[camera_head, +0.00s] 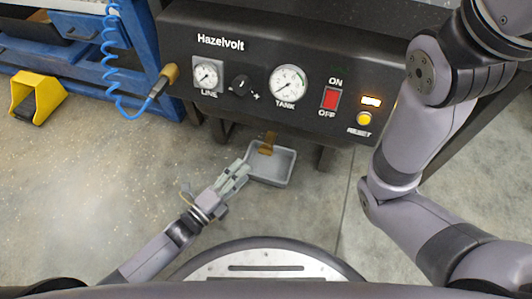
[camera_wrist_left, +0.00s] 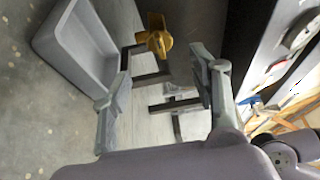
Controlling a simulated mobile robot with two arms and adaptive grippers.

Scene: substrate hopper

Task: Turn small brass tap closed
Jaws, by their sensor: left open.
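The small brass tap (camera_head: 267,145) hangs under the front of the black Hazelvolt panel, above a grey tray. In the left wrist view the brass tap (camera_wrist_left: 156,40) shows beyond the fingertips, roughly between them; its exact handle angle is hard to tell. My left gripper (camera_head: 236,172) is open and empty, just in front and left of the tap in the head view. In the left wrist view its two fingers (camera_wrist_left: 162,80) are spread wide with a gap between them and the tap. My right arm shows at the right, but its gripper is out of view.
The grey tray (camera_head: 275,169) is on the floor below the tap. The panel (camera_head: 290,45) carries two gauges, a black knob and a red switch. A blue coiled hose (camera_head: 112,60) ends at a brass fitting (camera_head: 168,76). A yellow pedal (camera_head: 38,97) lies far left.

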